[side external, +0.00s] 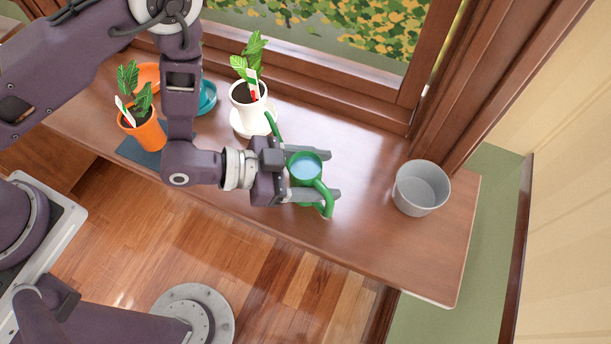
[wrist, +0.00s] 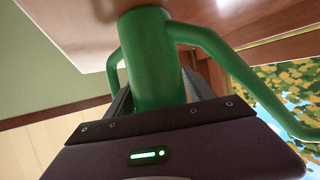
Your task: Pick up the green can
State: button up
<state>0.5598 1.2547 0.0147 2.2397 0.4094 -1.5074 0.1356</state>
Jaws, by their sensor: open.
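The green can (side external: 304,168) is a watering can with a spout and a handle, standing upright on the wooden shelf (side external: 360,240). Its open top shows a pale blue inside in the side external view. My gripper (side external: 336,174) is open around it, with one finger on each side of its body. In the wrist view the can's green body (wrist: 153,60) stands between the fingers, with a curved green part reaching out to the right and another to the left. I cannot tell whether the fingers touch it.
A grey metal pot (side external: 421,188) stands to the right on the shelf. A white pot with a plant (side external: 248,108) is close behind the can, and an orange pot with a plant (side external: 143,130) is at the left. The window frame (side external: 330,90) bounds the back. Shelf is clear between can and grey pot.

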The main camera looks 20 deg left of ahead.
grip_shut()
jog(key=shift+w+r, duration=0.1)
notch_tip(320, 180, up, 10)
jog(key=shift+f, duration=0.1)
dwell(0.4)
